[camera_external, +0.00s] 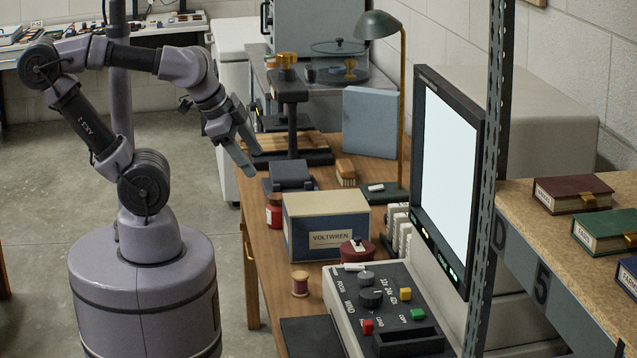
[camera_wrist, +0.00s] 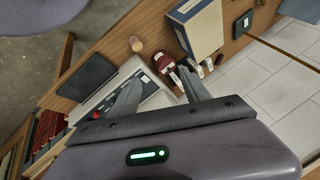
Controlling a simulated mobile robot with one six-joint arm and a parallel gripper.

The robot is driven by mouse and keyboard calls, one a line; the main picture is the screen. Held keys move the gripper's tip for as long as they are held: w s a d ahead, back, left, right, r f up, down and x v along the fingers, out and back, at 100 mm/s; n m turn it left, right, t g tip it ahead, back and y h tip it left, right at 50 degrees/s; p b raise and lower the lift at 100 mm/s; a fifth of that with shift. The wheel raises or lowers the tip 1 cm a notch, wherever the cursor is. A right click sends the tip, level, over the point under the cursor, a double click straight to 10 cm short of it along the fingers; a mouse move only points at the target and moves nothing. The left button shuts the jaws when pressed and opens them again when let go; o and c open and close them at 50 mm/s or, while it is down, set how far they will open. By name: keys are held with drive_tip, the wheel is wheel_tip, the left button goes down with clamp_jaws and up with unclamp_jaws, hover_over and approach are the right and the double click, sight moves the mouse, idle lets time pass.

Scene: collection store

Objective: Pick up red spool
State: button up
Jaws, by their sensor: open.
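A small wooden spool wound with dull red thread (camera_external: 299,284) stands upright on the wooden table near its left edge, in front of the box. In the wrist view its pale wooden end shows (camera_wrist: 135,44), beyond and to the left of the fingertips. My gripper (camera_external: 253,165) is open and empty, raised above the table's left side, well behind and above the spool. Its two spread fingers also show in the wrist view (camera_wrist: 162,74). Nothing hides the spool in either view.
A VOLTWREN box (camera_external: 325,229) stands behind the spool, with a dark red round container (camera_external: 357,251) to its right. A red jar (camera_external: 274,212) stands left of the box. The control console (camera_external: 343,299) and a black pad (camera_wrist: 87,77) are close by.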

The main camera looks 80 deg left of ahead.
drive_tip(key=p, duration=0.1)
drive_tip(key=m+g+h+p, duration=0.2)
drive_tip(key=m+g+p, duration=0.4)
drive_tip(key=m+p, duration=0.15)
hover_over(301, 275)
wheel_tip(301, 275, down, 12)
drive_tip(key=f+b, duration=0.1)
drive_tip(key=f, duration=0.3)
drive_tip(key=f+b, duration=0.1)
drive_tip(key=f, duration=0.2)
drive_tip(key=f+b, duration=0.2)
drive_tip(key=f, duration=0.2)
drive_tip(key=shift+s+a+f, duration=0.15)
drive_tip(key=shift+s+f, duration=0.1)
drive_tip(key=shift+f, duration=0.05)
drive_tip(key=f+b, duration=0.1)
drive_tip(key=f, duration=0.1)
drive_tip(key=f+b, duration=0.1)
drive_tip(key=f, duration=0.1)
drive_tip(key=f+b, duration=0.1)
drive_tip(key=f, duration=0.1)
drive_tip(key=shift+w+d+f, duration=0.2)
drive_tip(key=shift+w, duration=0.05)
drive_tip(key=shift+r, duration=0.15)
drive_tip(key=shift+c, duration=0.2)
clamp_jaws()
drive_tip(key=shift+r, duration=0.1)
